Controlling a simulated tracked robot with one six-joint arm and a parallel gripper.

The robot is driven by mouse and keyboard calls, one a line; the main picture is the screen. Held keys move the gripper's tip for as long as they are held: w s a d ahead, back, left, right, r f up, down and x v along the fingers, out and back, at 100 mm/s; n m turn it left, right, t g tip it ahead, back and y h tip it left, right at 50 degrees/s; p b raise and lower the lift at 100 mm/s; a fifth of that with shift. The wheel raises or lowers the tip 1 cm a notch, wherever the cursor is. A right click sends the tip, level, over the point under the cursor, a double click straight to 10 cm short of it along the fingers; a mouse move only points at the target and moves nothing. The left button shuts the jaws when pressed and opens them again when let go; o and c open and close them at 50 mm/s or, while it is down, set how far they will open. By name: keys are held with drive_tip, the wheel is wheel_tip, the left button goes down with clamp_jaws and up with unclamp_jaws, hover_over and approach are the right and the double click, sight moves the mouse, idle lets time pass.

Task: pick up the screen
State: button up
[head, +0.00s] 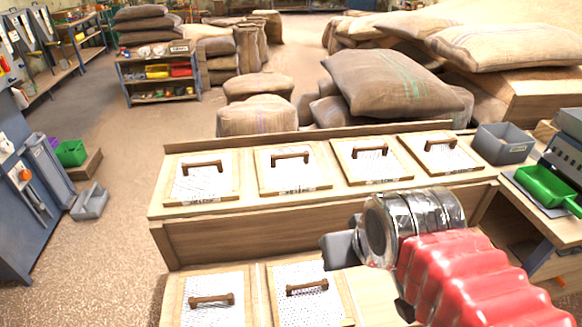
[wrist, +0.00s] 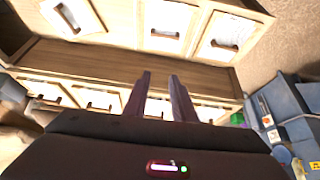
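Several wood-framed screens with dark wooden bar handles lie in two rows on a wooden bench. The upper row holds a left screen (head: 183,191), a second screen (head: 283,182), a third screen (head: 365,171) and a right screen (head: 463,159). Two more, a lower left screen (head: 207,315) and a lower right screen (head: 309,310), show in the lower row. The small labels are too blurred to read surely. My gripper (head: 340,250) is above the bench, between the rows in the picture. In the wrist view its fingers (wrist: 160,78) are apart with nothing between them.
Filled sacks (head: 392,82) are piled behind the bench. A shelf (head: 157,76) stands back left.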

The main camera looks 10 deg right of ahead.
drive_tip(key=w+d+f+n+t, duration=0.15)
drive_tip(key=w+n, duration=0.35)
drive_tip(key=w, duration=0.9)
drive_tip(key=w+d+n+t, duration=0.25)
drive_tip(key=w+n, duration=0.25)
drive_tip(key=w, duration=0.8)
drive_tip(key=n+t+y, duration=0.3)
drive_tip(key=n+t, duration=0.1)
drive_tip(key=n, duration=0.6)
approach(291, 157)
drive_tip(key=v, duration=0.3)
drive_tip(key=shift+d+r, duration=0.1)
drive_tip(key=shift+r, duration=0.15)
drive_tip(key=shift+w+f, duration=0.15)
drive_tip(key=shift+x, duration=4.3)
